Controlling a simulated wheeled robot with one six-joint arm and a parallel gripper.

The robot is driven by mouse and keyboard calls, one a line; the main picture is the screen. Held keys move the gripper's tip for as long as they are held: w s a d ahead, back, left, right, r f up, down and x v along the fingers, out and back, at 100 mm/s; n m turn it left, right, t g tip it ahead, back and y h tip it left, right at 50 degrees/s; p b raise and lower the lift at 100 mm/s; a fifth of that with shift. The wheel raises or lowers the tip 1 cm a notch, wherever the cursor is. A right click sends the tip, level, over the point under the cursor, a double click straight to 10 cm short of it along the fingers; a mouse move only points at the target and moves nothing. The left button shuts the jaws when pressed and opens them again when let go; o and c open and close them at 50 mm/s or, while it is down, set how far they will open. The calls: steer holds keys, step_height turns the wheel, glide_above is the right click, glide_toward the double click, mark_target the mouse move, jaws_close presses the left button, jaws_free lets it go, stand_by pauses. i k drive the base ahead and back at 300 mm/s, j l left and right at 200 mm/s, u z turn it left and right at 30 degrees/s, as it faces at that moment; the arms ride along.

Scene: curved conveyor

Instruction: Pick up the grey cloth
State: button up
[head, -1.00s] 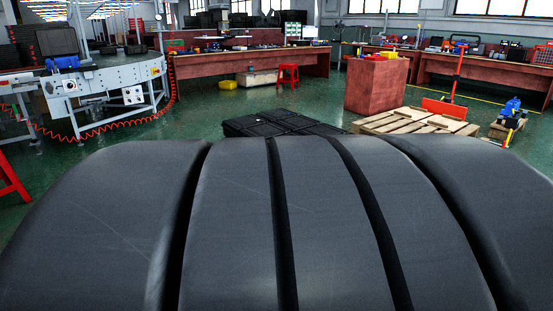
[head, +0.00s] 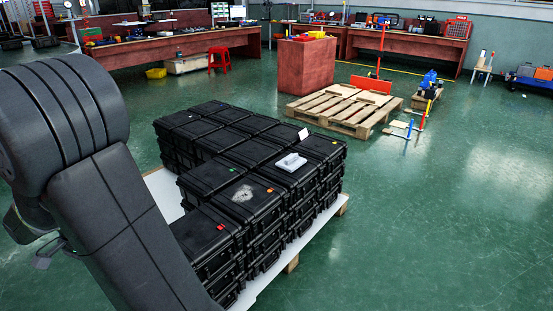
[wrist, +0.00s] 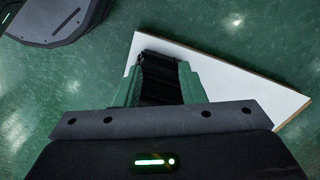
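A rumpled, speckled grey patch (head: 245,193), which looks like the grey cloth, lies on top of a black case near the front of a stack. A pale grey, flat, tray-like object (head: 291,162) lies on a case behind and right of it. My gripper (wrist: 160,73) shows in the wrist view with its two green fingers apart and no cloth between them. Black cases (wrist: 160,90) show beyond and between the fingers. The cloth cannot be made out in the wrist view. In the head view my arm fills the left side, and the gripper cannot be clearly made out.
The black cases (head: 185,128) stand on a white-topped pallet (head: 262,284). An empty wooden pallet (head: 345,106) and a red-brown block (head: 306,64) stand behind. A small white card (head: 303,134) lies on the stack. Green floor (head: 440,210) is clear at right.

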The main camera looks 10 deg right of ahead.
mark_target(291, 162)
steer(key=i+l+z, duration=0.2)
steer(key=i+l, duration=0.25)
steer(key=i+l+z, duration=0.2)
steer(key=i+l, duration=0.3)
steer(key=i+l+z, duration=0.2)
steer(key=i+l, duration=0.2)
steer(key=i, duration=0.2)
steer(key=i+l+z, duration=0.2)
steer(key=i, duration=0.35)
